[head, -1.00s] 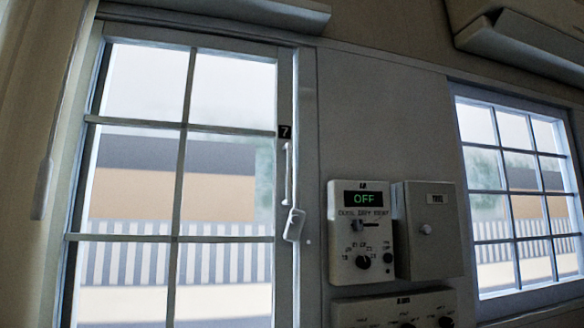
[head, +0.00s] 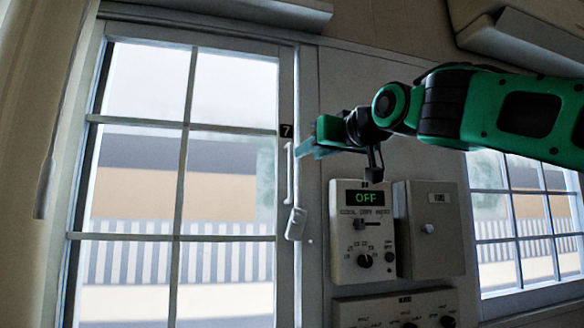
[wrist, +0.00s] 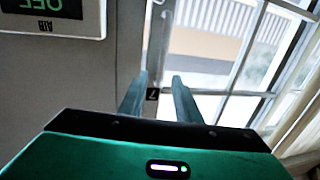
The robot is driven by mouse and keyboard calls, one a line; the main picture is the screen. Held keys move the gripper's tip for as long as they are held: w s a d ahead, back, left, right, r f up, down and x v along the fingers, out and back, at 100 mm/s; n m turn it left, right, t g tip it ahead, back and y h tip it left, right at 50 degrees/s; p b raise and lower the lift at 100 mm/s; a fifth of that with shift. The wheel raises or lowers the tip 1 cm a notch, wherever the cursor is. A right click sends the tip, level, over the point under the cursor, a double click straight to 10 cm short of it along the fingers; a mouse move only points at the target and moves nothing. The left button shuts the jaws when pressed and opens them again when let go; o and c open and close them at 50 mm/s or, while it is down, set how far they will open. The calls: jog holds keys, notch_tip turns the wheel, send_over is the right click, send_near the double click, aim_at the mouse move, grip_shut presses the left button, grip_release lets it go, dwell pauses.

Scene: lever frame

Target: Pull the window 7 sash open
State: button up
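The window 7 sash (head: 285,95) is a pale frame with several panes, at the left in the head view. It looks closed. A black tag "7" (head: 286,130) is on its right stile, with a slim vertical pull handle (head: 289,172) below it and a latch (head: 296,223) at the handle's lower end. My gripper (head: 302,152) is beside the handle's upper end, just right of it. In the wrist view, which is upside down, my gripper (wrist: 159,76) has its two fingers apart with nothing held, and the tag (wrist: 152,94) shows between them. Contact with the handle cannot be told.
A control box (head: 362,235) with an "OFF" display is on the wall below my arm, and a grey box (head: 432,228) adjoins it. Another panel (head: 395,308) is lower down. A second window (head: 520,220) is at the right. A beige blind or curtain (head: 45,110) hangs at the far left.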

jog(key=x, duration=1)
jog(key=shift+w+a+r, duration=0.15)
jog(key=shift+w+a, duration=0.05)
jog(key=shift+w, duration=0.15)
grip_shut()
